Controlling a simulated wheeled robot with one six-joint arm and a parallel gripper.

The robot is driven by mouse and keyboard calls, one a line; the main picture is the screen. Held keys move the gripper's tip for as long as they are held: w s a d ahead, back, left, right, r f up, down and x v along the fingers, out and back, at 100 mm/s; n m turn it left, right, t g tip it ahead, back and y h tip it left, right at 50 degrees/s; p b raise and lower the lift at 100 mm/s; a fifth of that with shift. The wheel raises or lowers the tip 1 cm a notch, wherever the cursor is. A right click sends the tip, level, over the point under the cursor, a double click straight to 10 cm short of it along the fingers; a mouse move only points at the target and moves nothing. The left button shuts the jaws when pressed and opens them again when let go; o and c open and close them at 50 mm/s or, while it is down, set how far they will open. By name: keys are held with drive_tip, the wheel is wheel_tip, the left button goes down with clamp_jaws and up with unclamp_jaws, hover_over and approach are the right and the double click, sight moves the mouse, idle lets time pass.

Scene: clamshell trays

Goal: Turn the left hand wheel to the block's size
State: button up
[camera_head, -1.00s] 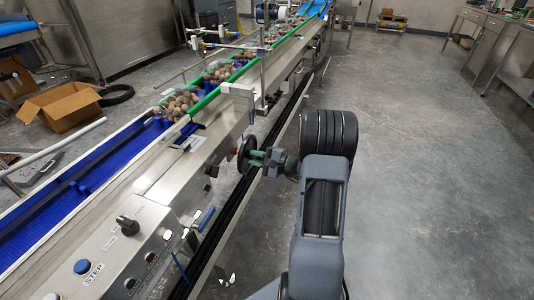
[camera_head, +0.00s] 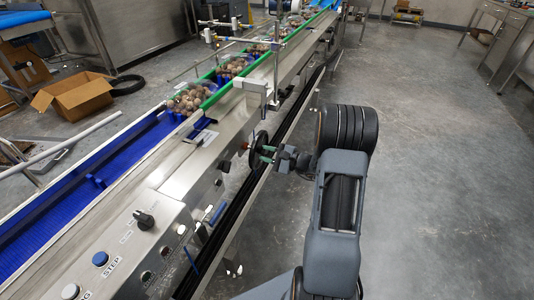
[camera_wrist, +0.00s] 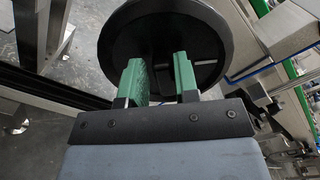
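A black hand wheel (camera_head: 260,143) stands on the near side of the conveyor, with a small red part just left of it. In the wrist view the wheel (camera_wrist: 210,30) is a dark round disc straight ahead. My gripper (camera_head: 267,154) is right at the wheel's face. In the wrist view its two green fingers (camera_wrist: 159,64) are parted, in front of the wheel's middle. I see nothing clearly clamped between them; the dark hub behind blends in, so contact is unclear. I cannot make out a size block or a scale reading.
The conveyor's blue belt (camera_head: 52,208) runs along the left, with filled clear trays (camera_head: 187,103) further up. A control panel with a black knob (camera_head: 144,220) and a blue button (camera_head: 100,258) is at the near left. An open cardboard box (camera_head: 78,97) lies behind. The floor at right is clear.

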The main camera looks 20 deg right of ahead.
drive_tip(key=o, duration=0.3)
drive_tip(key=shift+r, duration=0.1)
drive_tip(key=p+v, duration=0.2)
drive_tip(key=v, duration=1.1)
drive_tip(key=shift+s+d, duration=0.3)
drive_tip(key=shift+o, duration=0.3)
